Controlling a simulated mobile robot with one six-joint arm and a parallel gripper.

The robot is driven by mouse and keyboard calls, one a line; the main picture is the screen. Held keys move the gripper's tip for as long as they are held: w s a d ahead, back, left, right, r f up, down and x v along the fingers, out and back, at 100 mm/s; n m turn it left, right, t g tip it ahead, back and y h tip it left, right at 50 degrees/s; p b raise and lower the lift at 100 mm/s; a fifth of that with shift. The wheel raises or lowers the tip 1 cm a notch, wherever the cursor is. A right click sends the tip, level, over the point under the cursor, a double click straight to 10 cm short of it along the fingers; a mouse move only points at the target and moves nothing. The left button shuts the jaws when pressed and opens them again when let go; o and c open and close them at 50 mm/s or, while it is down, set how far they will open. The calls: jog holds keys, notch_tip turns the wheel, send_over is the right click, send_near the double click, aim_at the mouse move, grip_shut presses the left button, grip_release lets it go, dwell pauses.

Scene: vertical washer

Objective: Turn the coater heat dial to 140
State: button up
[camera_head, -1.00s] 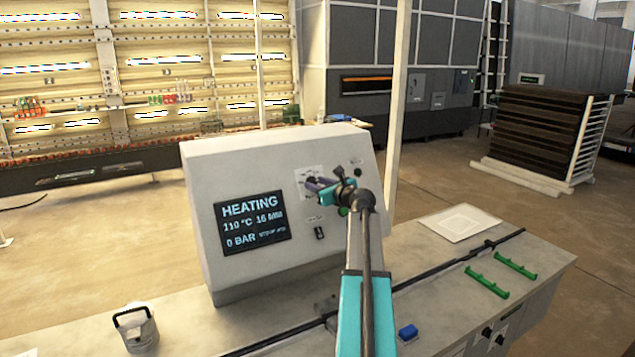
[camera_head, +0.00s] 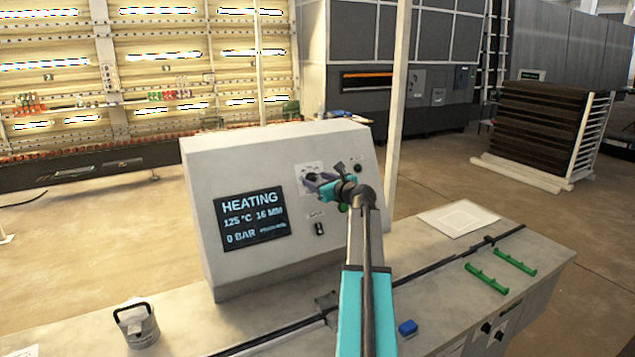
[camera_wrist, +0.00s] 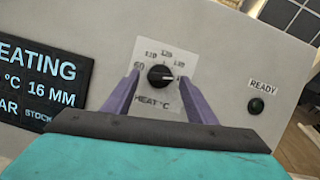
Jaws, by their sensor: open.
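The black heat dial (camera_wrist: 160,76) sits on a white scale plate (camera_wrist: 143,102) marked HEAT °C on the sloped panel. Its white pointer mark points to the right in the wrist view. My gripper (camera_wrist: 160,82) is open, with one purple finger on each side of the dial; I cannot tell whether they touch it. In the head view my gripper (camera_head: 316,184) is at the panel and partly hides the dial. The display (camera_head: 251,218) reads HEATING, 125 °C, 16 MM, 0 BAR.
On the bench are a grey canister (camera_head: 137,325), a blue block (camera_head: 407,328), green handles (camera_head: 486,279) and a white sheet (camera_head: 459,218).

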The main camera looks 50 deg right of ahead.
jog(key=b+v, duration=0.4)
jog(key=v, duration=0.9)
jog(key=shift+s+b, duration=0.3)
jog(key=shift+b, duration=0.1)
